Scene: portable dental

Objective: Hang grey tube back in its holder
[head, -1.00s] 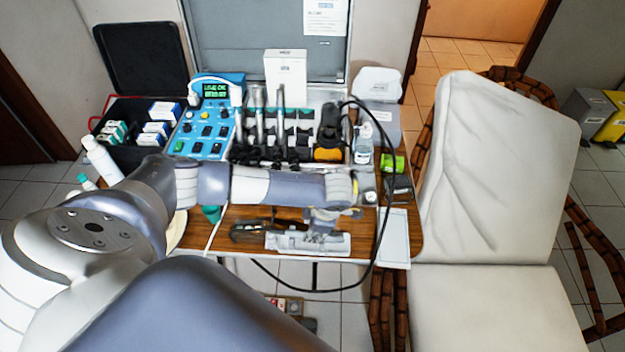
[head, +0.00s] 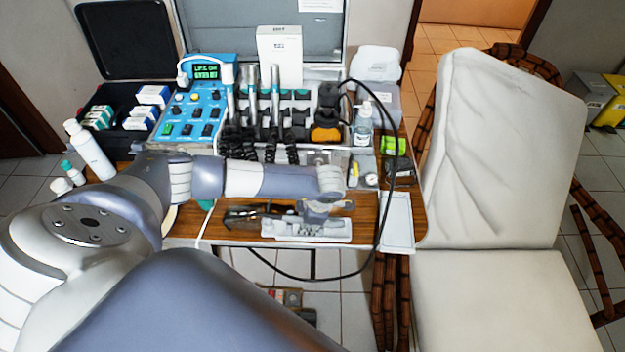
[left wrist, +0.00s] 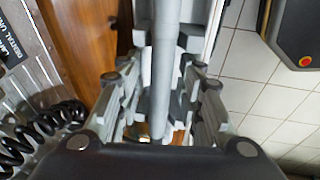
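A grey tube (left wrist: 165,60) runs lengthwise between the fingers of my left gripper (left wrist: 160,85) in the left wrist view. The fingers stand apart on either side of it, and I see gaps beside the tube. In the head view my left gripper (head: 325,208) is low over a pale grey tray-like piece (head: 290,231) at the table's front edge. The tube is hard to make out there. The holder rack (head: 300,118) at the table's back holds several upright handpieces, including two silver ones (head: 275,88). My right gripper is not in view.
A black cable (head: 389,170) loops from the rack over the table's front edge. A blue control unit (head: 196,105) and a black box of cartons (head: 110,115) stand left. A bottle (head: 363,125) stands right of the rack. A pale chair (head: 500,150) is further right.

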